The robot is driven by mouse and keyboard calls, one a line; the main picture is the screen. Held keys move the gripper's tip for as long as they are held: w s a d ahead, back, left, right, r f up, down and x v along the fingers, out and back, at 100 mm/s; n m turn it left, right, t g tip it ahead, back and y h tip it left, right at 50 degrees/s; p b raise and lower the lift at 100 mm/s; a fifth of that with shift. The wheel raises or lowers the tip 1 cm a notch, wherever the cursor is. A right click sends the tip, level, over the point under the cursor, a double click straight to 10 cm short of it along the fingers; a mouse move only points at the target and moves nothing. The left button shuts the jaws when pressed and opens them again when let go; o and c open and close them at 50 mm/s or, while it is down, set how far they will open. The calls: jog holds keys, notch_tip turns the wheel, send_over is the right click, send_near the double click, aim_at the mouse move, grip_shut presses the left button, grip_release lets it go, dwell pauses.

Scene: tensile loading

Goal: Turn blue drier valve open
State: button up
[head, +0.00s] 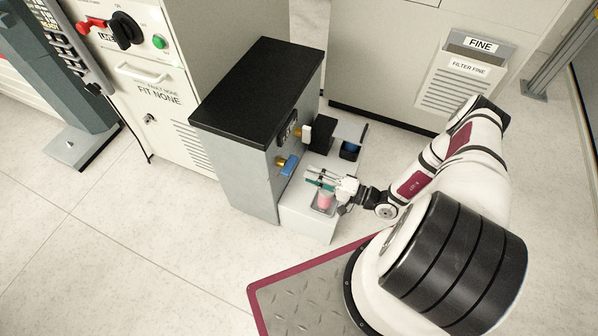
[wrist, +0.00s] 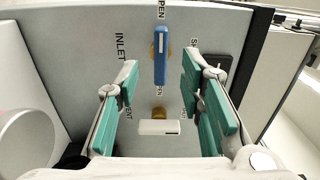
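The blue valve handle (wrist: 161,57) sits on a brass stem on the grey drier's front panel. In the wrist view it stands upright in the picture, its upper end close to a partly cut-off label ending in "PEN". It also shows in the head view (head: 289,165), left of my gripper. My gripper (head: 322,180) is open and empty. In the wrist view, the green-padded fingers (wrist: 160,72) lie either side of the handle's line, with gaps on both sides. I see no contact; the depth between fingertips and handle is hard to judge.
A white lever (wrist: 158,127) on a brass fitting lies below the blue handle in the wrist view. The drier (head: 243,150) has a black top. A pink-filled container (head: 324,202) stands just under my gripper on a pale block (head: 305,222). A black block (head: 321,133) juts out nearby.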

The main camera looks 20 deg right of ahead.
jog(key=shift+v, duration=1.75)
